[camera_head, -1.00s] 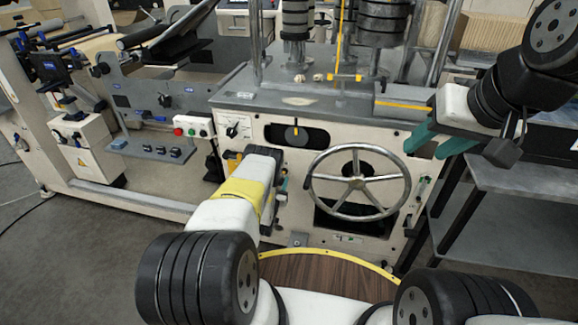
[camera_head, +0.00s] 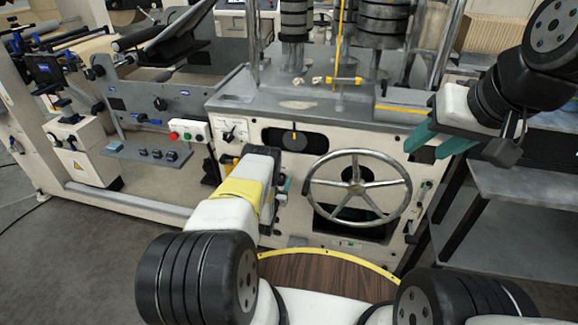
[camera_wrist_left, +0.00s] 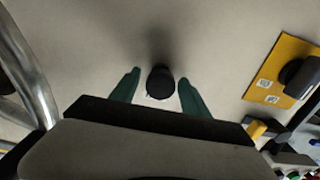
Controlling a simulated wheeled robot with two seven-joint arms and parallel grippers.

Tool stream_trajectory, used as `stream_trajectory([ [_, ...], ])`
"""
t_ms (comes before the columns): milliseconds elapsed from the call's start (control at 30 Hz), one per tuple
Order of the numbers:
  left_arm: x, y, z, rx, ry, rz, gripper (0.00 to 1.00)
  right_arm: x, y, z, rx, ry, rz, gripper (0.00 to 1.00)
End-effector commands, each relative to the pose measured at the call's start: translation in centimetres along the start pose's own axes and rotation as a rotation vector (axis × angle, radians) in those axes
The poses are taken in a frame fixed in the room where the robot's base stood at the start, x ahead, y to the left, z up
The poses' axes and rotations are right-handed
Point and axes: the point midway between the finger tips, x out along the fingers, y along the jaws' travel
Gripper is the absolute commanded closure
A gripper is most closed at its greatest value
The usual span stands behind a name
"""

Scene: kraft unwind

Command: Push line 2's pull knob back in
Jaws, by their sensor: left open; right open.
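A round black knob (camera_wrist_left: 160,82) stands out from the pale machine panel in the left wrist view. I cannot read any label that names its line. My left gripper (camera_wrist_left: 158,76) is open, with one green finger on each side of the knob and a visible gap to each. In the head view the black wrist of that arm hides the knob and most of the fingers. My right gripper (camera_head: 438,142) is open and empty, with teal fingers apart, in front of the machine's right side.
A spoked handwheel (camera_head: 357,186) is right of my left gripper; its rim shows in the left wrist view (camera_wrist_left: 35,80). A yellow plate (camera_wrist_left: 280,68) with a black knob (camera_wrist_left: 298,76) is at that view's right. A button box (camera_head: 188,130) and a side table (camera_head: 525,200) flank the machine.

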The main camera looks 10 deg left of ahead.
Motion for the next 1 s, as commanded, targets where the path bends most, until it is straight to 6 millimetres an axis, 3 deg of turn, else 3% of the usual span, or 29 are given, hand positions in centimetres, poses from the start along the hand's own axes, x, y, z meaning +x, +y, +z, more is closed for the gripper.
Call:
stream_trajectory([
  [267, -0.5, 0.0, 0.1, 0.000, -0.003, 0.000, 0.46, 0.0, 0.0, 0.0, 0.000, 0.000, 0.000, 0.57],
  [700, -7.0, 0.0, 0.1, 0.000, -0.003, 0.000, 0.46, 0.0, 0.0, 0.0, 0.000, 0.000, 0.000, 0.57],
  [1000, -7.8, 0.0, 0.0, 0.000, 0.000, 0.000, 0.46, 0.0, 0.0, 0.0, 0.000, 0.000, 0.000, 0.57],
])
